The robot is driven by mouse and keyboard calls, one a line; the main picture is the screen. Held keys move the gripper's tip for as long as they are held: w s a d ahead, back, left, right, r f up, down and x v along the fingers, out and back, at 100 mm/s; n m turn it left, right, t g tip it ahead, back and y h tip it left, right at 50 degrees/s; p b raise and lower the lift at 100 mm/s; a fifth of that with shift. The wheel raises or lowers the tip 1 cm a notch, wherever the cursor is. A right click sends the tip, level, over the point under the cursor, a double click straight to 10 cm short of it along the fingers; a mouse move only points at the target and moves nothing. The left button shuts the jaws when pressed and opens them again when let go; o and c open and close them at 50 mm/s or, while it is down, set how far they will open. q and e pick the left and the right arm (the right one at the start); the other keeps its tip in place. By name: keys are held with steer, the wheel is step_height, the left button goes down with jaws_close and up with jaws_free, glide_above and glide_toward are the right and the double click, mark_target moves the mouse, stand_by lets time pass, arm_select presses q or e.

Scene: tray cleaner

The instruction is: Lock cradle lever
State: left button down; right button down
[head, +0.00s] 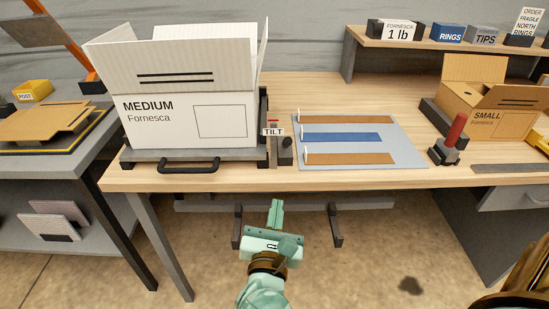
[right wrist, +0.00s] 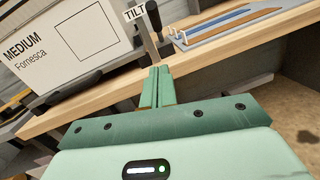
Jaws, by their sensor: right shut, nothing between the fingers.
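The cradle (head: 131,158) holds an open white box marked MEDIUM (head: 185,122) near the front edge of the wooden table. At the cradle's right side are a small TILT label (head: 273,132) and a dark knobbed lever (head: 287,145). In the right wrist view, the TILT label (right wrist: 135,13) and the lever (right wrist: 154,18) show beyond my fingertips. My right gripper (head: 277,204) is shut and empty, in front of the table edge and below the lever, apart from it. Whether the lever is locked I cannot tell. My left gripper is out of view.
A grey mat (head: 404,145) with brown and blue strips lies right of the lever. A red-handled tool (head: 455,130) and a SMALL box (head: 495,122) stand farther right. The table's front edge (head: 370,180) lies between my right gripper and the tabletop. A black handle (head: 188,167) projects at the cradle's front.

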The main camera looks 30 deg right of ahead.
mark_target(286, 143)
steer(key=shift+w, duration=0.1)
steer(key=shift+s+r+b+x, duration=0.15)
steer(key=shift+r+x, duration=0.35)
steer(key=shift+x, duration=1.6)
steer(key=shift+r+b+x, duration=0.15)
steer(key=shift+r+x, duration=0.35)
steer(key=shift+x, duration=1.6)
steer(key=shift+s+r+b+x, duration=0.15)
steer(key=shift+r+x, duration=0.35)
steer(key=shift+x, duration=1.65)
steer(key=shift+d, duration=0.15)
